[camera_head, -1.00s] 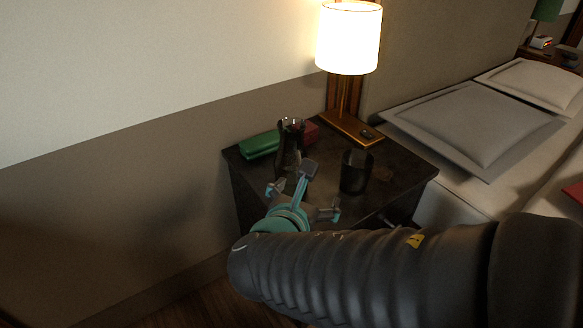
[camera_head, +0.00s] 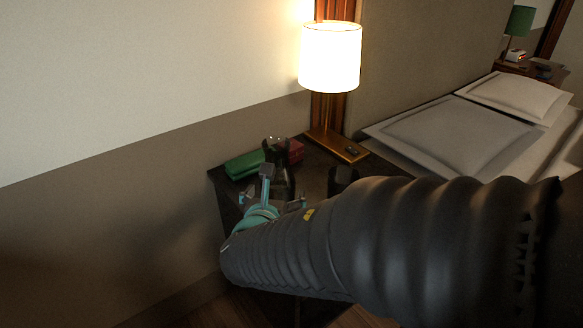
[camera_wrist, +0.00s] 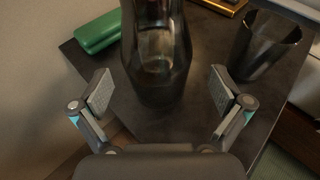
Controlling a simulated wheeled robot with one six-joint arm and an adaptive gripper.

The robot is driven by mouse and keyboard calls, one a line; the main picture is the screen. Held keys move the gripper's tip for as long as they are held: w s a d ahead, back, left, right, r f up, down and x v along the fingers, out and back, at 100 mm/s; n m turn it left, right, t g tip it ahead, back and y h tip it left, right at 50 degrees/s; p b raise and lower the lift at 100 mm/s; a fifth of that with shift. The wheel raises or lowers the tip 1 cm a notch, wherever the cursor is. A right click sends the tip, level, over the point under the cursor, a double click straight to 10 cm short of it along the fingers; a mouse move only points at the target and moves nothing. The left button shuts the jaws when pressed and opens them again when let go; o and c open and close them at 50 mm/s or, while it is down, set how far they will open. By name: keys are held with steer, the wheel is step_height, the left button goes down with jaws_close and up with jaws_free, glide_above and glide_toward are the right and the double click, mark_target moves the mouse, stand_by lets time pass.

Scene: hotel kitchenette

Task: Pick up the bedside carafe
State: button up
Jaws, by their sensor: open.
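The bedside carafe (camera_wrist: 158,70) is a dark, see-through glass vessel standing upright on the black nightstand (camera_wrist: 262,110). In the wrist view it stands straight ahead, between and just beyond my open fingers, with its top cut off by the frame edge. My gripper (camera_wrist: 159,95) is open and empty, with one pad on each side of the carafe's lower body and gaps on both sides. In the head view the carafe (camera_head: 279,178) is partly hidden behind my gripper (camera_head: 271,198).
A dark tumbler (camera_wrist: 264,46) stands to the right of the carafe. A green case (camera_wrist: 98,32) lies to its left, and a red box (camera_head: 291,150) lies behind. A lit lamp (camera_head: 330,58) stands at the back. The wall (camera_head: 120,210) is close on the left.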

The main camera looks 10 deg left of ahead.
mark_target(277, 184)
steer(key=x, duration=0.4)
steer(key=shift+w+a, duration=0.25)
steer(key=shift+w, duration=0.15)
steer(key=c, duration=1.7)
